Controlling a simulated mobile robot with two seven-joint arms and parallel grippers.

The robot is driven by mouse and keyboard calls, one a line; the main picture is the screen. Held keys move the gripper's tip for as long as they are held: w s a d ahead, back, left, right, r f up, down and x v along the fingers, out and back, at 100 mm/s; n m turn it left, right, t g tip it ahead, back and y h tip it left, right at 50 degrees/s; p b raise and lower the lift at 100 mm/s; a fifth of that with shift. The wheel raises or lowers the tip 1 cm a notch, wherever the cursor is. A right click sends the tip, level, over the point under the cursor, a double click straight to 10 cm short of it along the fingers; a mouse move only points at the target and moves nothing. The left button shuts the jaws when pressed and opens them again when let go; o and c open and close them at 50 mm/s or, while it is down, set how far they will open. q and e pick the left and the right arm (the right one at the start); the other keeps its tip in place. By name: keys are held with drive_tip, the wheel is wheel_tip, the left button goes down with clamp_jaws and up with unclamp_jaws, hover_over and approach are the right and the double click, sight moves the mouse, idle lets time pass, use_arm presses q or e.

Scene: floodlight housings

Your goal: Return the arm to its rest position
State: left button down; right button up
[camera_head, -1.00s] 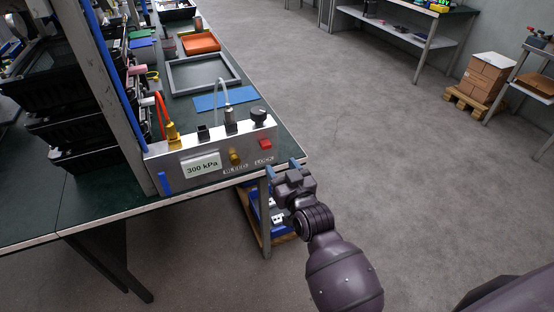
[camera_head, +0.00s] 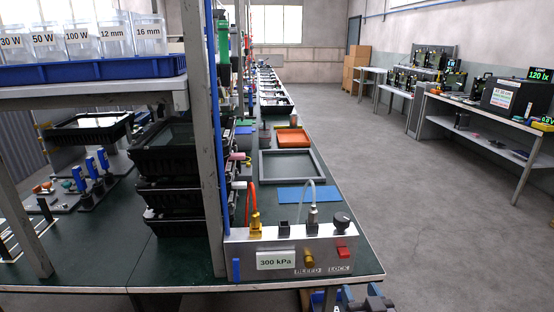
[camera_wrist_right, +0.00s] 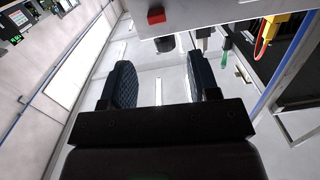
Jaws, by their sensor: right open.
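My right gripper (camera_head: 359,294) shows only at the bottom edge of the head view, just in front of the bench corner and below the pressure box; most of its arm is out of frame. In the right wrist view its two dark padded fingers (camera_wrist_right: 160,80) stand apart with nothing between them. The grey pressure box (camera_head: 287,261) with the "300 kPa" label sits at the bench's front edge. Its red LOCK button (camera_head: 343,252) shows near the gripper, and a red button (camera_wrist_right: 156,16) also shows in the right wrist view. My left gripper is not in view.
The green-topped bench (camera_head: 345,225) runs away from me, with a grey tray (camera_head: 263,178), a blue mat (camera_head: 307,195) and an orange tray (camera_head: 292,146). Stacked black housings (camera_head: 165,190) stand left of a post. The floor to the right is clear up to another bench (camera_head: 480,112).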

drive_tip(key=s+d+f+g, duration=0.2)
drive_tip(key=s+f, duration=0.2)
drive_tip(key=s, duration=0.4)
drive_tip(key=s+d+f+g, duration=0.2)
drive_tip(key=s+f, duration=0.3)
drive_tip(key=s, duration=0.4)
drive_tip(key=s+d+f+n+g+h+p, duration=0.1)
drive_tip(key=s+d+f+g, duration=0.1)
drive_tip(key=s+f, duration=0.3)
drive_tip(key=s+d, duration=0.1)
drive_tip(key=s, duration=0.3)
drive_tip(key=shift+f, duration=0.2)
